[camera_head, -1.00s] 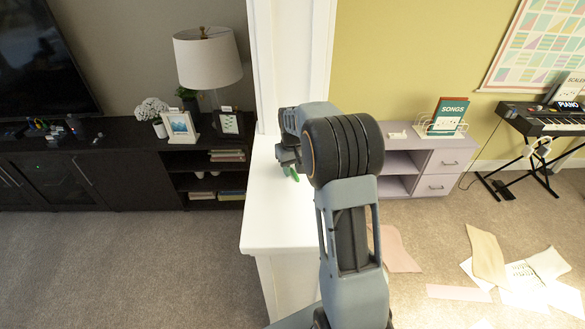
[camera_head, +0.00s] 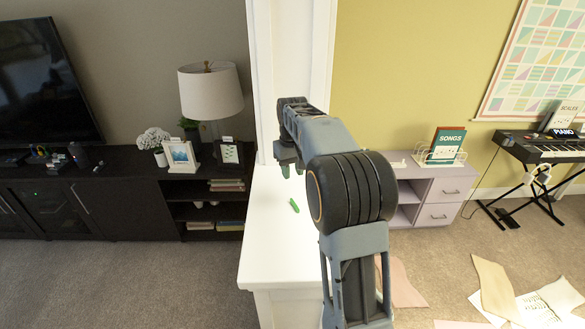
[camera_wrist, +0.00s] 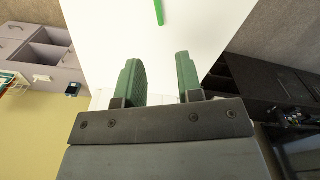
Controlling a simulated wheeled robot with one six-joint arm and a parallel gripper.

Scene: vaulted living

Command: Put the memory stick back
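A small green stick (camera_head: 294,206) lies on the white ledge (camera_head: 265,262); I take it to be the memory stick, but it is too small to be sure. It also shows at the top edge of the wrist view (camera_wrist: 159,12), partly cut off. My gripper (camera_head: 292,172) hangs over the far part of the ledge, above and beyond the stick. In the wrist view my gripper (camera_wrist: 157,62) has its two green-padded fingers apart, with nothing between them. The stick lies clear of both fingers.
A white pillar (camera_head: 293,60) rises at the ledge's far end. A dark console (camera_head: 110,190) stands left with a lamp (camera_head: 210,92), frames and small gadgets. A lilac cabinet (camera_head: 440,190) and a keyboard (camera_head: 550,147) are right. Papers lie on the carpet.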

